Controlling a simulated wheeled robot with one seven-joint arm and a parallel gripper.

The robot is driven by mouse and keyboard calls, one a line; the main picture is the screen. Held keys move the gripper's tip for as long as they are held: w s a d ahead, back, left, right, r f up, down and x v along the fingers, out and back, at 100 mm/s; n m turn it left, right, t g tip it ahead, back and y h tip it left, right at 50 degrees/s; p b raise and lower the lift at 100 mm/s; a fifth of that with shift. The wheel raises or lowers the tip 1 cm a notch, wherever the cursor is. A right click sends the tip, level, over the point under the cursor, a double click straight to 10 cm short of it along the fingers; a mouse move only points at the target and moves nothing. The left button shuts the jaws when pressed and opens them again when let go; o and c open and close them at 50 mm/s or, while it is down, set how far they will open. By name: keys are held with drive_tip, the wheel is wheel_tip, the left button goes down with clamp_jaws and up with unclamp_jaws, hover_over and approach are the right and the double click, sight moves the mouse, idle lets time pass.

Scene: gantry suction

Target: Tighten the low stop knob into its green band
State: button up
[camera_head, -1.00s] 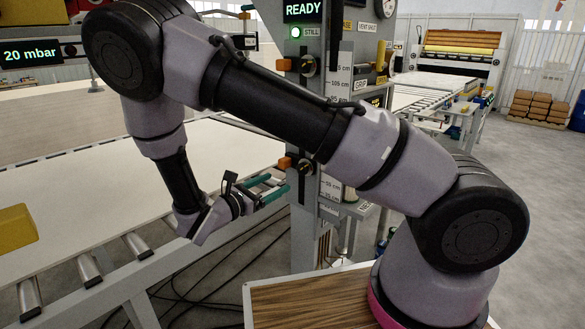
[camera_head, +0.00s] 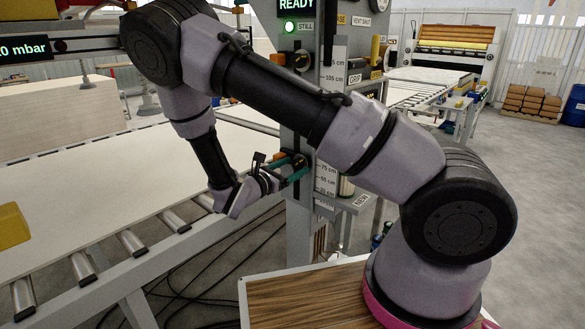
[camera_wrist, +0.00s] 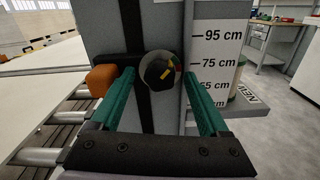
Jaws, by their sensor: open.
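The low stop knob (camera_wrist: 160,72) is a dark round knob with a yellow mark, on the grey post. Small red and green patches show at its right edge; whether the mark points into the green is too small to tell. An orange block (camera_wrist: 102,79) sits left of it. My gripper (camera_wrist: 158,76) is open, its teal fingers on either side of the knob in the wrist view. I cannot tell whether they touch it. In the head view my gripper (camera_head: 296,169) is at the knob, which is partly hidden by the fingers.
An upper knob (camera_head: 301,61) sits higher on the post (camera_head: 297,220), below a green READY sign (camera_head: 297,5). A height scale (camera_wrist: 215,65) runs right of the low knob. A roller conveyor with a pale board (camera_head: 120,190) lies left. Cables lie on the floor.

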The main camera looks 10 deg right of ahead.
clamp_jaws()
drive_tip(key=shift+m, duration=1.1)
unclamp_jaws()
drive_tip(key=v, duration=1.1)
drive_tip(key=shift+w, duration=0.1)
